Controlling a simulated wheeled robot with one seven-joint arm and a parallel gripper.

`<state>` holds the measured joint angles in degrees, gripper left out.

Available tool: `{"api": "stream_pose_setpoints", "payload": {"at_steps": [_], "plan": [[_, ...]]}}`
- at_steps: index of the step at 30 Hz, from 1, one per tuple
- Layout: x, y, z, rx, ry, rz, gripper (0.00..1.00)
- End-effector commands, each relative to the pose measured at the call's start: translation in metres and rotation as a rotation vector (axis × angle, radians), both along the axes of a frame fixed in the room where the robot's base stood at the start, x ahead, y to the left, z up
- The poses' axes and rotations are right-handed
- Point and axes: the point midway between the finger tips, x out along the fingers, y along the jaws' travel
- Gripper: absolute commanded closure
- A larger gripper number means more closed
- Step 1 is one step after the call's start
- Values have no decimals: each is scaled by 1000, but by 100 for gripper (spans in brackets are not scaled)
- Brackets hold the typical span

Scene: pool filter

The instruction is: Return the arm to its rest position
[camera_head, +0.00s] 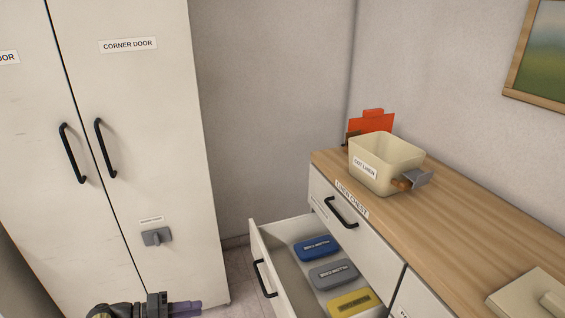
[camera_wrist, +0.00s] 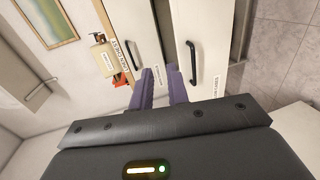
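My gripper (camera_head: 196,306) shows at the bottom left of the head view, low in front of the corner door. Its purple fingers point right, toward the open drawer. In the wrist view, the two purple fingers of my gripper (camera_wrist: 161,72) stand apart with a narrow empty gap between them. The fingers hold nothing that I can see. Most of my arm is out of the head view.
The linen chest (camera_head: 470,225) has an open drawer (camera_head: 283,269) with blue, grey and yellow packs inside. A cream bin (camera_head: 378,168) and an orange item (camera_head: 371,123) stand on top. The tall cabinet's corner door (camera_head: 140,120) is shut. The wrist view shows a drawer handle (camera_wrist: 193,63).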

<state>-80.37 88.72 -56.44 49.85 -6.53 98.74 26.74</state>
Motion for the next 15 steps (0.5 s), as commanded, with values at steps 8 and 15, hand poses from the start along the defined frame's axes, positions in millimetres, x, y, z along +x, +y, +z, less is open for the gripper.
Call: {"api": "stream_pose_setpoints", "payload": {"at_steps": [8, 15], "plan": [[29, -35, 3, 72, 63, -78, 83], [55, -81, 5, 170, 139, -164, 83]]}}
